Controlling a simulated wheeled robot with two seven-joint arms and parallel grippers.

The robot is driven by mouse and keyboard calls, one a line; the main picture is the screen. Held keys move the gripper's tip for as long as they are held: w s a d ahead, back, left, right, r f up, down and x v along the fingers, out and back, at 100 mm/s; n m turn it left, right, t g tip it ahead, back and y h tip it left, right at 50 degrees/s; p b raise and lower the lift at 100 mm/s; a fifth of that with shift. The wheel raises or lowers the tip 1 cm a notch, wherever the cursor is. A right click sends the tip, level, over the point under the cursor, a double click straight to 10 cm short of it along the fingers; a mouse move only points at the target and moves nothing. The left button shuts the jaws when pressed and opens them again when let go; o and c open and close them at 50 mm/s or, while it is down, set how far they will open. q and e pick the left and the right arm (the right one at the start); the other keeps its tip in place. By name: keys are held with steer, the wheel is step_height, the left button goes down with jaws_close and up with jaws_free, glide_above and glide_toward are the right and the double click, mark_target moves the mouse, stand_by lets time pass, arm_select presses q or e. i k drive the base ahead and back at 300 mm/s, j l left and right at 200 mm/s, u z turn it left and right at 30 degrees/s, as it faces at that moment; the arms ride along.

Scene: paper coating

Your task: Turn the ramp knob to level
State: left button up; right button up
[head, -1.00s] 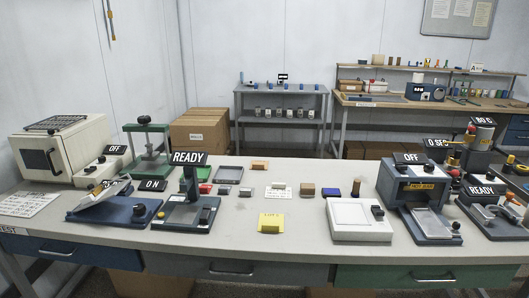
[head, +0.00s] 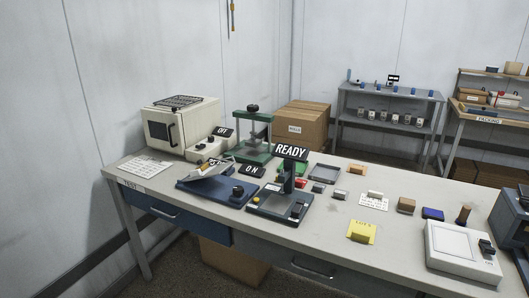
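A blue-based bench device (head: 213,190) stands on the left part of the table. A pale plate (head: 208,173) sits tilted on it, like a ramp. A black knob (head: 238,190) is at the right end of its base. Its setting is too small to read. A dark sign reading "ON" (head: 252,171) stands just behind the knob. Another sign behind the plate is partly hidden. Neither of my grippers shows in the head view.
A cream oven (head: 181,127) and a green press (head: 252,135) stand behind. A yellow note (head: 361,232) lies near the table's front edge, with bare tabletop around it.

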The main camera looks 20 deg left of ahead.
mark_target(238, 190)
steer(key=i+j+u, duration=0.45)
steer(key=i+j, duration=0.15)
steer(key=i+j+u, duration=0.4)
steer(key=i, duration=0.3)
